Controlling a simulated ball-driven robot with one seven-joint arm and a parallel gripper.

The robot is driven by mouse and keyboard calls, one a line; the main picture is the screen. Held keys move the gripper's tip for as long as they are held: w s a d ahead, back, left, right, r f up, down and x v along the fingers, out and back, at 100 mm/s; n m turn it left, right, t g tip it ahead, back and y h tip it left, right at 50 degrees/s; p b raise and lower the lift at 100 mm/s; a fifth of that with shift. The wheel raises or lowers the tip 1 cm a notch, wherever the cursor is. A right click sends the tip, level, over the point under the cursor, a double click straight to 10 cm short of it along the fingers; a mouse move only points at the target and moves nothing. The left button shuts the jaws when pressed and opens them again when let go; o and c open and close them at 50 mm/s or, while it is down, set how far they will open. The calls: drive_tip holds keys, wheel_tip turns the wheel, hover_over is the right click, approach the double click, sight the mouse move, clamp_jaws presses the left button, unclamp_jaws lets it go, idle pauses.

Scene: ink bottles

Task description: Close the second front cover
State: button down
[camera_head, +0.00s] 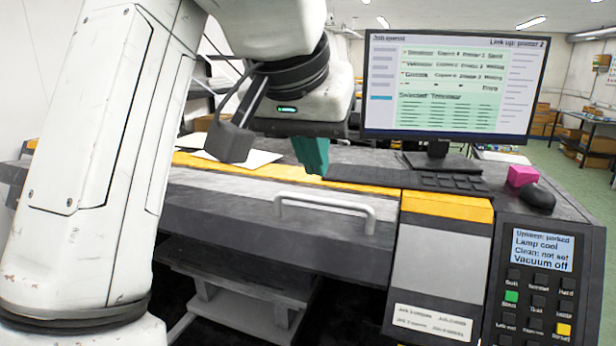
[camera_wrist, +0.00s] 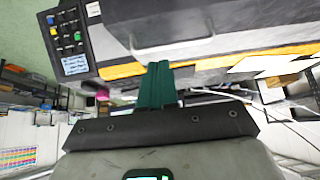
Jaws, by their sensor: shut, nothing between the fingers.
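A long dark grey front cover (camera_head: 270,236) runs along the front of the printer, with a pale bar handle (camera_head: 325,203) at its right end. I cannot tell from these frames whether it is fully shut, or which cover counts as the second. My gripper (camera_head: 316,173) has its teal fingers together, pointing down above the printer's yellow strip, behind and above the handle and apart from it. In the wrist view my gripper (camera_wrist: 157,65) shows shut and empty, with the handle (camera_wrist: 173,46) and the dark cover (camera_wrist: 200,17) just beyond the fingertips.
A control panel (camera_head: 536,280) with a small screen is at the right front. White sheets (camera_head: 240,158) lie left of my gripper. Open floor lies behind, at right.

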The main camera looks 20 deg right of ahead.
hover_over(327, 234)
drive_tip(key=s+a, duration=0.1)
drive_tip(key=s, duration=0.1)
wheel_tip(327, 234, down, 7)
wheel_tip(327, 234, down, 3)
drive_tip(key=shift+w+a+f, duration=0.1)
drive_tip(key=shift+a, duration=0.05)
drive_tip(key=shift+f, duration=0.55)
